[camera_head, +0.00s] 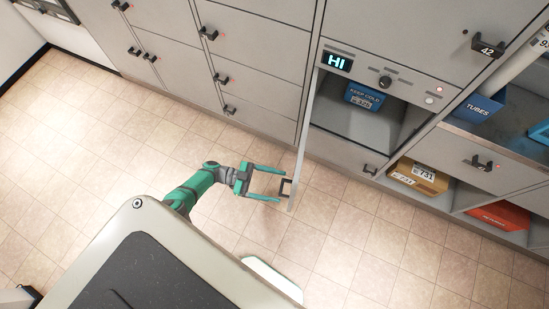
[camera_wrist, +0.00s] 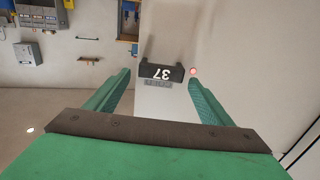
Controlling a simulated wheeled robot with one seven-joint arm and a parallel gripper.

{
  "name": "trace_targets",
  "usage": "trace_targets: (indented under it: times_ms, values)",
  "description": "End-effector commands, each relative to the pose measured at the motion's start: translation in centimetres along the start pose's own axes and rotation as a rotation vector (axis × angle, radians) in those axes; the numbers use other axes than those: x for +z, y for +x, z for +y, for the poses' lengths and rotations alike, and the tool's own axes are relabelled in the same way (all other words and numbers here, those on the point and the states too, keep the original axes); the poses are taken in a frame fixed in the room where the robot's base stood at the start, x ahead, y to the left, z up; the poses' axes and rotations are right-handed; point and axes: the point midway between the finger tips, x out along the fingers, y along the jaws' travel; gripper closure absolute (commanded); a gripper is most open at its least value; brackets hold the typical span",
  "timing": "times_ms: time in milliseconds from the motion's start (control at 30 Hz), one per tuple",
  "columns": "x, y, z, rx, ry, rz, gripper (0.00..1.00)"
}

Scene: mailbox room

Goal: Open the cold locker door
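The cold locker door (camera_head: 305,140) stands swung out from the cabinet, seen nearly edge-on in the head view. Its black handle (camera_head: 286,188) faces left; in the wrist view the handle (camera_wrist: 162,72) carries the number 37. The cold locker compartment (camera_head: 345,118) is exposed, with a blue KEEP COLD box (camera_head: 365,96) inside. My gripper (camera_head: 282,186) is open at the door's outer end. In the wrist view my gripper's fingers (camera_wrist: 160,80) are spread on either side of the handle with gaps; I cannot tell whether the handle is between the tips or just beyond them.
Open cubbies at the right hold a blue TUBES bin (camera_head: 478,106), a yellow box (camera_head: 418,177) and a red box (camera_head: 500,215). The tiled floor (camera_head: 100,140) is clear at left.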

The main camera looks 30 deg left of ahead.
Motion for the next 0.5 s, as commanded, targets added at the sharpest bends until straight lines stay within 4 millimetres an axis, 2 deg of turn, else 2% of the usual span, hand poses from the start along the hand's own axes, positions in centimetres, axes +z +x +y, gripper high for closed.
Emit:
trace_targets:
  times_ms: [233,500]
  values:
    - [0.0,-0.8,0.0,-0.001,-0.001,-0.001,0.25]
    - [0.1,-4.5,-0.1,-0.001,-0.002,-0.003,0.25]
